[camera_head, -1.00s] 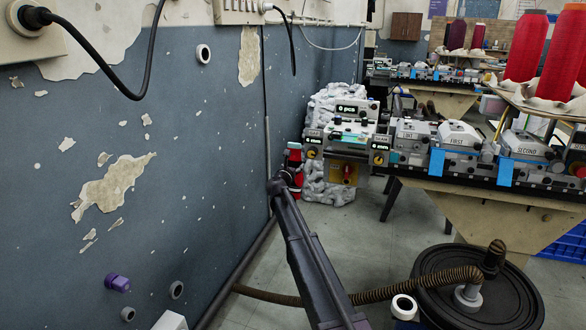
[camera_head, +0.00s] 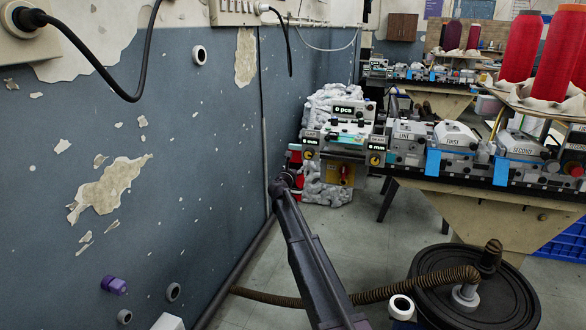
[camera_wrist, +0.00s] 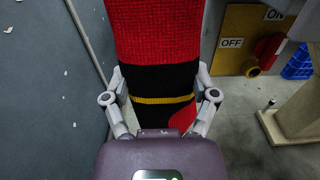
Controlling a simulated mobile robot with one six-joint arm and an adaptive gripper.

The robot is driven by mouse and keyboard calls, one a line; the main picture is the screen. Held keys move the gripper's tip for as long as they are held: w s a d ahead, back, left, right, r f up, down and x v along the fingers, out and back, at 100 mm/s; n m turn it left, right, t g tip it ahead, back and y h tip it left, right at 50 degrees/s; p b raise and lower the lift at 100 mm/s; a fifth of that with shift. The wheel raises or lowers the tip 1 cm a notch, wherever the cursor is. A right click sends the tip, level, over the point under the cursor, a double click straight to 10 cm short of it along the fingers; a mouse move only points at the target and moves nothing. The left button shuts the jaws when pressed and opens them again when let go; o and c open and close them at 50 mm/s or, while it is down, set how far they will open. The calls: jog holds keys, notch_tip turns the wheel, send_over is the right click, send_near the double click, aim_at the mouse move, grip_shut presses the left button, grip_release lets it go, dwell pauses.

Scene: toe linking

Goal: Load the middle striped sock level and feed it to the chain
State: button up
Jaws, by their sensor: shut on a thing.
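My gripper (camera_wrist: 160,88) is shut on a striped sock (camera_wrist: 158,45) in the wrist view. The sock is red at the top, then black with a thin yellow stripe, with a red patch low on the right. It hangs flat and roughly upright between the two fingers; its ends are out of view or hidden. In the head view the sock (camera_head: 295,158) is a small red and dark shape beyond the end of my arm, in front of the left side of the linking machine (camera_head: 345,135). The machine's display reads 0 pcs. My gripper is mostly hidden there.
A panel marked OFF and ON with a red knob (camera_wrist: 268,50) is right of the sock. A peeling blue wall (camera_head: 150,180) runs close along the left. A bench (camera_head: 470,205) with more machine units and red yarn cones (camera_head: 520,45) stands right. A hose (camera_head: 420,283) crosses the floor.

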jog(key=shift+s+d, duration=0.25)
jog(key=shift+d, duration=0.55)
jog(key=shift+d, duration=0.2)
